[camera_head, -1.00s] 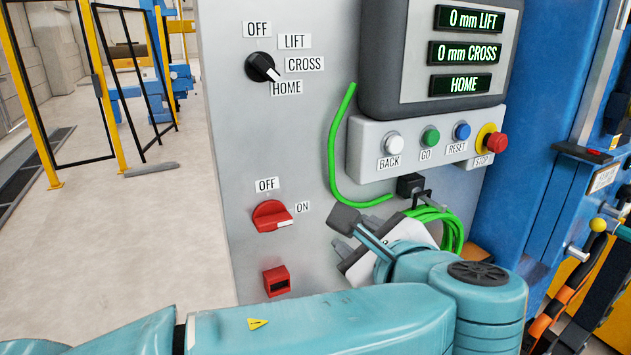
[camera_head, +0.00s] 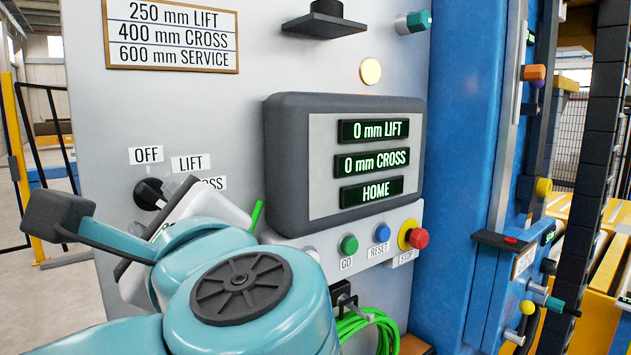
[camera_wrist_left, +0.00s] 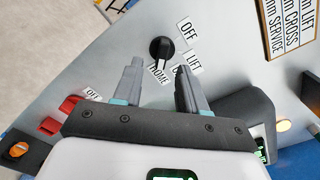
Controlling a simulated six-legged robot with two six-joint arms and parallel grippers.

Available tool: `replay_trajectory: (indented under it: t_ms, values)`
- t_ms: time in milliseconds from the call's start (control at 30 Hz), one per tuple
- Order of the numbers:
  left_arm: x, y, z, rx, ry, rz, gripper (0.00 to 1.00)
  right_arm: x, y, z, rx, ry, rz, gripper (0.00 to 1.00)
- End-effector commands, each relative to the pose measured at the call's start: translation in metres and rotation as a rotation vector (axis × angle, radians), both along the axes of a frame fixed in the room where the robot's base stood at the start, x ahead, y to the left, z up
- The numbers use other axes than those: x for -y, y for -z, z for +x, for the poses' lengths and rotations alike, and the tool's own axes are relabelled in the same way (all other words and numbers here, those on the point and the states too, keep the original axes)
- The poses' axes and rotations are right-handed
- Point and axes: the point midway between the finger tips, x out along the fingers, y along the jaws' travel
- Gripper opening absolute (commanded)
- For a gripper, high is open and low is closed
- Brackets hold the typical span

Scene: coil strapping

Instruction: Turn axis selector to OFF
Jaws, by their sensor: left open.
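The axis selector (camera_head: 150,194) is a black round knob on the grey panel, with the labels OFF (camera_head: 146,155), LIFT and CROSS around it; my left arm covers part of this area in the head view. My right gripper is in neither view.
A display box (camera_head: 345,160) reads 0 mm LIFT, 0 mm CROSS and HOME. Below it are GO, RESET and a red STOP button (camera_head: 418,238). A green hose (camera_head: 365,325) hangs lower. In the left wrist view a red switch (camera_wrist_left: 70,104) sits to the left.

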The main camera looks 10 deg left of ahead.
Motion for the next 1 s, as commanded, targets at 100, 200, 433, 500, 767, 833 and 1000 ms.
replay_trajectory:
  t_ms: [100, 200, 433, 500, 767, 833, 1000]
  values:
    - [-0.022, -0.002, 0.018, -0.002, -0.004, 0.0, 0.41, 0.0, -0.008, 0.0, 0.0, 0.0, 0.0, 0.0]
    - [-0.034, -0.001, 0.031, -0.002, -0.001, 0.0, 0.41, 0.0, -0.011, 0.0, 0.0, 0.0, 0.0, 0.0]
    - [-0.049, 0.0, 0.047, -0.001, 0.002, 0.0, 0.41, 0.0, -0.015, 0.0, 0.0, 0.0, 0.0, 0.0]
    - [-0.049, 0.0, 0.049, 0.0, 0.004, 0.0, 0.41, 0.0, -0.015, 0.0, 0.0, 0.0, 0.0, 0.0]
    - [-0.049, 0.001, 0.049, -0.001, 0.005, 0.0, 0.25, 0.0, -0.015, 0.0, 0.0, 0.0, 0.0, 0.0]
    - [-0.049, 0.001, 0.049, -0.001, 0.005, 0.0, 0.02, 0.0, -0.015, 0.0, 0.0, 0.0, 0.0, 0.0]
    - [-0.049, 0.0, 0.049, 0.0, 0.004, 0.0, 0.0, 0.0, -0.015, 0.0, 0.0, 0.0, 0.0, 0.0]
